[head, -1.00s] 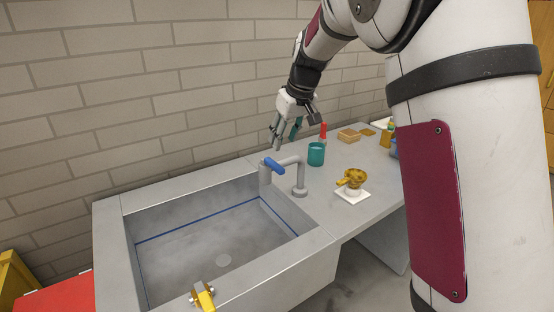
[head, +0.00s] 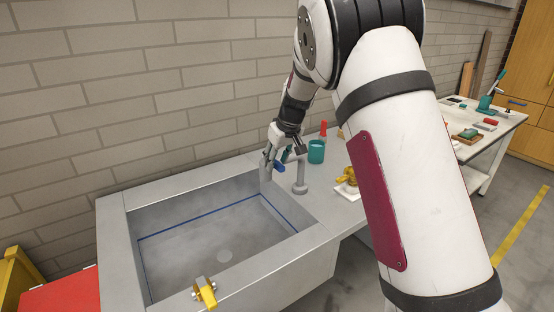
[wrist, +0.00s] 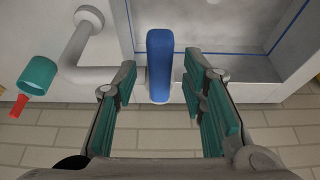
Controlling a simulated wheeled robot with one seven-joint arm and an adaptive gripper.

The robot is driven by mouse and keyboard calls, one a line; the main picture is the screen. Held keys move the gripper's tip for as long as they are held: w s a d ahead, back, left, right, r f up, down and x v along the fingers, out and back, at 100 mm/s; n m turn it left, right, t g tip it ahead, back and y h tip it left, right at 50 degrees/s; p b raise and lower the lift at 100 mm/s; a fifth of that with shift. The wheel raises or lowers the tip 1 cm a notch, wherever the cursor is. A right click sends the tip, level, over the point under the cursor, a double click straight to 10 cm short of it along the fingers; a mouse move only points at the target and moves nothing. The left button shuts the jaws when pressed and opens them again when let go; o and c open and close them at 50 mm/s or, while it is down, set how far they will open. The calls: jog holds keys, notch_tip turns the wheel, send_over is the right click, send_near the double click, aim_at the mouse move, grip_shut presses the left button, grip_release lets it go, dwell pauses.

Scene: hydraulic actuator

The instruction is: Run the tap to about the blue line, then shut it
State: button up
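The tap (head: 300,172) is a grey bent pipe on the counter at the back right corner of the sink. Its blue lever handle (wrist: 159,62) lies between the fingers of my gripper (wrist: 165,90) in the wrist view, with gaps on both sides. My gripper (head: 271,160) is open at the tap in the head view and hides part of the handle. The grey sink (head: 118,240) has a blue line (head: 205,214) around its inner walls. The line also shows in the wrist view (wrist: 225,53).
A brass valve (head: 347,178) sits on a white pad to the right. A yellow-handled fitting (head: 205,292) is on the sink's front rim. A brick wall (head: 120,90) stands behind.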

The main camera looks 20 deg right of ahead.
grip_shut()
jog(key=shift+s+a+m+h+p, duration=0.15)
jog(key=shift+a+m+h, duration=0.3)
jog(key=shift+m, duration=0.5)
jog(key=shift+a+m+h+p, duration=0.25)
jog(key=shift+a+m, duration=0.4)
jog(key=shift+m, duration=0.3)
jog(key=shift+o, duration=0.5)
grip_release()
